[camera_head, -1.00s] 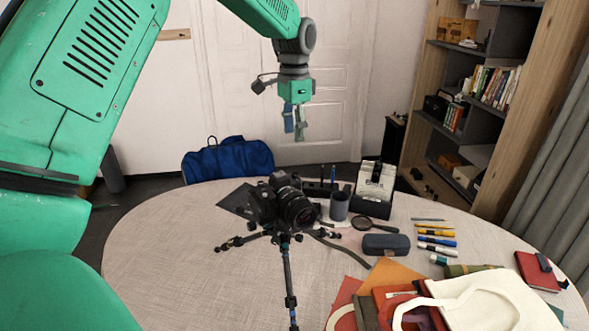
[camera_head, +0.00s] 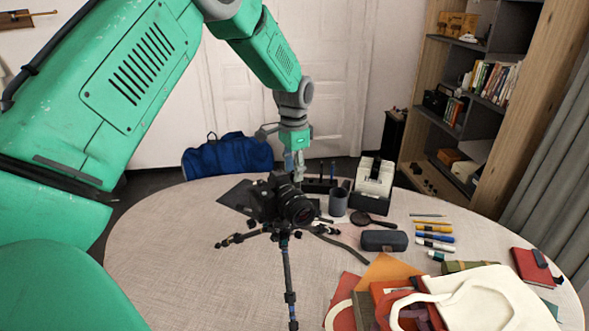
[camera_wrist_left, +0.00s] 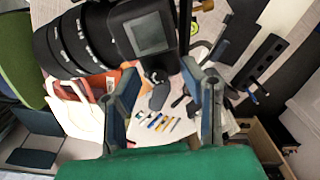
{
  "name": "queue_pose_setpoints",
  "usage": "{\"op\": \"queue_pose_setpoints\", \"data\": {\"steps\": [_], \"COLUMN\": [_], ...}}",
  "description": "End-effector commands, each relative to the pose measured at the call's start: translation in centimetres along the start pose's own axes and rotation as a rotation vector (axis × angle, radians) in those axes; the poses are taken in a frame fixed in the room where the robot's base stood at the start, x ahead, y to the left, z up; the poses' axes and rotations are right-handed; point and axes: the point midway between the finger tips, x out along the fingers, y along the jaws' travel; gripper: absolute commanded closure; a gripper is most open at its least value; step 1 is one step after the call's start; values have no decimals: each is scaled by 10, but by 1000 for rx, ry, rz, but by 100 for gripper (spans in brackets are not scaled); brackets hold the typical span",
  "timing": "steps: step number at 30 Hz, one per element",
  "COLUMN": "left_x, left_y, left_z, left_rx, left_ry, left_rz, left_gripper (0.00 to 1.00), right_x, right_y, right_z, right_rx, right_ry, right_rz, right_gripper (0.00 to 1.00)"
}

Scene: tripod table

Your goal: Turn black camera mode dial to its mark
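The black camera (camera_head: 268,197) stands on a tripod (camera_head: 287,268) on the round table, its lens facing front right. In the left wrist view the camera body (camera_wrist_left: 128,40) fills the upper middle, with a grey square panel on it and the long lens (camera_wrist_left: 72,42) to the left. I cannot single out the mode dial or its mark. My left gripper (camera_head: 294,166) points down, just above and behind the camera in the head view. In the wrist view its fingers (camera_wrist_left: 160,72) are apart with nothing between them. My right gripper is out of view.
A pen cup (camera_head: 338,203), a white-topped box (camera_head: 373,183) and a magnifier (camera_head: 362,218) stand or lie right of the camera. A dark case (camera_head: 384,241), several pens and a cream bag (camera_head: 490,300) lie nearer. The table's left side (camera_head: 170,250) is clear.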

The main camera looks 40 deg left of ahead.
Motion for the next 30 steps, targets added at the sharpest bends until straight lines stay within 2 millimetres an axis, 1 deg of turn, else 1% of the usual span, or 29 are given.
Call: {"op": "queue_pose_setpoints", "data": {"steps": [1, 3, 9, 15, 18, 27, 28, 29, 30], "left_x": [0, 0, 0, -1, -1, -1, -1, -1, -1], "left_y": [0, 0, -1, -1, -1, -1, -1, -1, -1], "left_z": [0, 0, 0, -1, -1, -1, -1, -1, -1], "left_rx": [0, 0, -19, -206, -267, -280, -280, -280, -280], "left_ry": [0, 0, 0, 0, 1, 3, 3, 3, 2], "left_rz": [0, 0, -1, -2, -2, -1, -1, -1, -1], "left_gripper": [81, 100, 100, 100, 100, 100, 73, 63, 63], "right_x": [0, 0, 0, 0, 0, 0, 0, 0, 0], "right_y": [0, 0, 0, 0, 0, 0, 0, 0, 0], "right_z": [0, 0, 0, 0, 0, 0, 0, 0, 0], "right_rx": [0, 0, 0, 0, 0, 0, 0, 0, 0], "right_ry": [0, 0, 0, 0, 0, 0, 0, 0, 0], "right_rz": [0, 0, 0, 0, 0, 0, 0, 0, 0], "right_gripper": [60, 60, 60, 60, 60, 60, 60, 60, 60]}}
